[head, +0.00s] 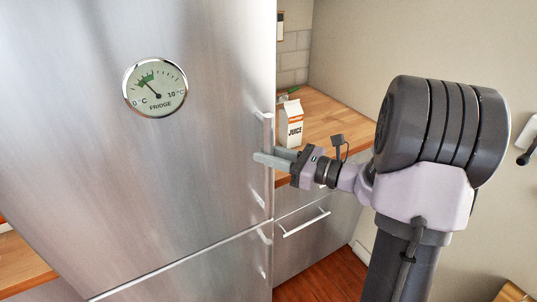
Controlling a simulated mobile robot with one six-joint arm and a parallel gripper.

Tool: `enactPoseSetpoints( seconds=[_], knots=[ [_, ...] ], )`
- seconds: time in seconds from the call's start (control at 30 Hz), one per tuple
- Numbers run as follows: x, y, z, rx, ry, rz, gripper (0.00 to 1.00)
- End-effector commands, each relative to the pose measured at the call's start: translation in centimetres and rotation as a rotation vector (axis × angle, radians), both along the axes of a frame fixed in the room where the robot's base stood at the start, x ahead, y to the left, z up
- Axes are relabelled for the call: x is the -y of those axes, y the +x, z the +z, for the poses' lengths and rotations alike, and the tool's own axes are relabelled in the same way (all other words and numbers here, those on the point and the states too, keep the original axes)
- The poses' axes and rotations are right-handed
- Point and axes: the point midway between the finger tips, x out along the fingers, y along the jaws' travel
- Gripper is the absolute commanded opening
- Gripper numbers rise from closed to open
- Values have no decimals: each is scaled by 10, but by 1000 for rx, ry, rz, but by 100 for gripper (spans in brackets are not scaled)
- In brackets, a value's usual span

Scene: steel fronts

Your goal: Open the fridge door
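The fridge door (180,170) is a tall brushed-steel front that fills the left of the head view. It looks closed, flush above a seam with a lower steel front. Its slim vertical handle (269,128) is near its right edge. My gripper (263,157) comes in from the right, with its grey fingers at the middle of this handle. The fingers hide part of the bar. I cannot tell whether they are closed on it or only around it.
A round thermometer dial (155,88) is on the door. The lower front (190,275) has its own handle (264,248). To the right, a juice carton (290,124) stands on a wooden counter (335,118) above a steel drawer (300,245). My arm stands before the right wall.

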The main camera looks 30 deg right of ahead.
Motion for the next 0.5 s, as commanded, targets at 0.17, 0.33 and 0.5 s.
enactPoseSetpoints(
  seconds=[0.17, 0.33, 0.5],
  knots=[
    [0, 0, 0, 0, 0, 0, 0],
    [0, 0, 0, 0, 0, 0, 0],
    [0, 0, 0, 0, 0, 1, 0]
  ],
)
